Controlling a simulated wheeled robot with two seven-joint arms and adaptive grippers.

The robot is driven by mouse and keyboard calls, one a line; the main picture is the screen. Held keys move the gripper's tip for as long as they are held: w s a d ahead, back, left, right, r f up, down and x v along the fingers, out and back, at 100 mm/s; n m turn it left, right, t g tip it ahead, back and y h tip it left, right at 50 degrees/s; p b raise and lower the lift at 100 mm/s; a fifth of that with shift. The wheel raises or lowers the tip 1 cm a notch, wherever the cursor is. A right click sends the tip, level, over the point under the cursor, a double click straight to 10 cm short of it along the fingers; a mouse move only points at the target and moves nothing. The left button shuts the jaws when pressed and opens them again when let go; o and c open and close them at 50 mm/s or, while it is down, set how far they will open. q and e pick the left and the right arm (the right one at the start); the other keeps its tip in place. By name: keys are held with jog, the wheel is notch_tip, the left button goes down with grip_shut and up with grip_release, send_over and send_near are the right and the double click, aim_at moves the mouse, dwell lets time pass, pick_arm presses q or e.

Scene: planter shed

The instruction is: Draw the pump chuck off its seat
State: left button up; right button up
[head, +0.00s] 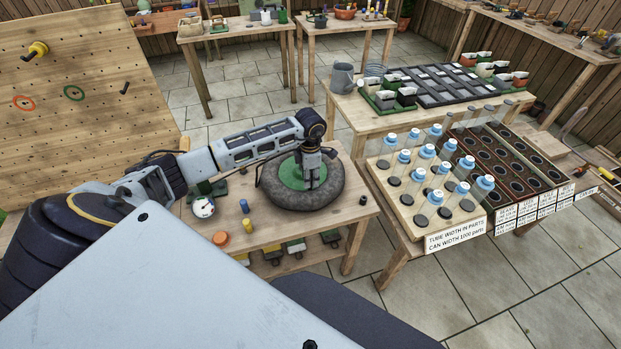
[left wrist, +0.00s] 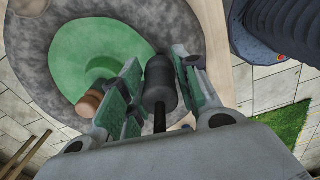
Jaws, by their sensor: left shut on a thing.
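My left gripper (head: 312,178) is over the green hub of a grey wheel (head: 329,197) on the wooden table. In the left wrist view, its green-padded fingers (left wrist: 158,82) are on both sides of the pump chuck (left wrist: 160,80), a dark grey cylinder with a black hose or stem running toward the camera. The gripper is shut on the chuck. The chuck's far end is over the green hub (left wrist: 85,60); I cannot tell whether it touches its seat. A brown round knob (left wrist: 89,103) shows beside the left finger. My right gripper is not in view.
A white round gauge (head: 203,208) stands left of the wheel. A blue peg (head: 244,206), a yellow one (head: 247,226) and an orange one (head: 220,238) stand at the front left. A dark cylinder (head: 362,199) is at the table's right edge. A bottle rack (head: 408,207) stands to the right.

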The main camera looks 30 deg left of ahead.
pick_arm(q)
grip_shut()
jog(key=shift+r, duration=0.65)
dwell(0.4)
jog(key=shift+r+p, duration=0.15)
jog(key=shift+p, duration=0.2)
jog(key=shift+r+p, duration=0.55)
jog(key=shift+r, duration=0.45)
jog(key=shift+r+p, duration=0.45)
jog(key=shift+r, duration=0.45)
jog(key=shift+r, duration=0.15)
